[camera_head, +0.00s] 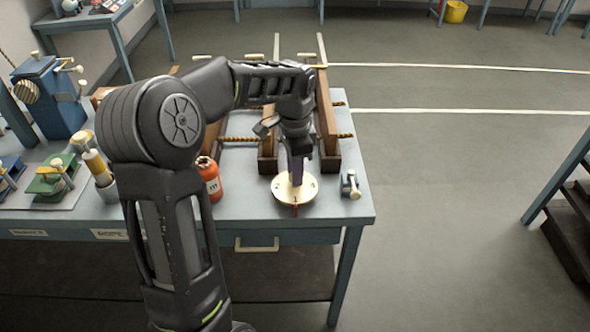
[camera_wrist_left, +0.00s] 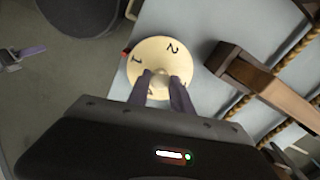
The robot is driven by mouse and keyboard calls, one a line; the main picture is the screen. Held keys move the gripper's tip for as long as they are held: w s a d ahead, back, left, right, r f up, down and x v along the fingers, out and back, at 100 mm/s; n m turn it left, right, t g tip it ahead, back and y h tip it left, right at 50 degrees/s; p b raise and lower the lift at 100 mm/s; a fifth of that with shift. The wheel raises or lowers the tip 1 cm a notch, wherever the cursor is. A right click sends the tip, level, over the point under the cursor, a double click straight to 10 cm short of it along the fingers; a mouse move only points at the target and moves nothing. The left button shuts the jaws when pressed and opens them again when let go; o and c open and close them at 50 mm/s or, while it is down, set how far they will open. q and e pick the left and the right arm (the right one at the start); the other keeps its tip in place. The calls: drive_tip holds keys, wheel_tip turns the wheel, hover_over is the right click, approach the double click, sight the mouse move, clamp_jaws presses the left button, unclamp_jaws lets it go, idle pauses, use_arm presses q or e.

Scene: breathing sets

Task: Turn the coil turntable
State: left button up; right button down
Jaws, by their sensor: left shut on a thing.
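The coil turntable (camera_head: 294,190) is a round cream disc with black numbers, on the front right part of the blue-grey table. A red pointer (camera_head: 295,211) sits at its front rim, by the "1". My left gripper (camera_head: 296,179) points down over the disc and is shut on its central part, which the fingers hide. In the left wrist view the turntable (camera_wrist_left: 160,66) shows "1" and "2" clearly, with other marks partly covered by the fingers of my left gripper (camera_wrist_left: 163,86). The red pointer (camera_wrist_left: 124,53) shows at its edge. My right gripper is not in view.
An orange-red bottle (camera_head: 210,180) stands left of the turntable, and a small metal clamp-like part (camera_head: 350,185) stands to its right. Wooden posts with ropes (camera_head: 326,120) rise behind it. The table's front edge (camera_head: 290,222) is close. Green and blue devices lie at left.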

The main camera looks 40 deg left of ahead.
use_arm(q)
drive_tip(key=shift+n, duration=0.4)
clamp_jaws()
drive_tip(key=n+b, duration=0.1)
drive_tip(key=n, duration=0.2)
drive_tip(key=shift+n, duration=0.3)
drive_tip(key=n, duration=0.9)
drive_tip(key=shift+b, duration=0.3)
drive_tip(key=n, duration=0.4)
drive_tip(key=shift+a+n, duration=0.1)
drive_tip(key=shift+n, duration=0.2)
drive_tip(key=o, duration=1)
unclamp_jaws()
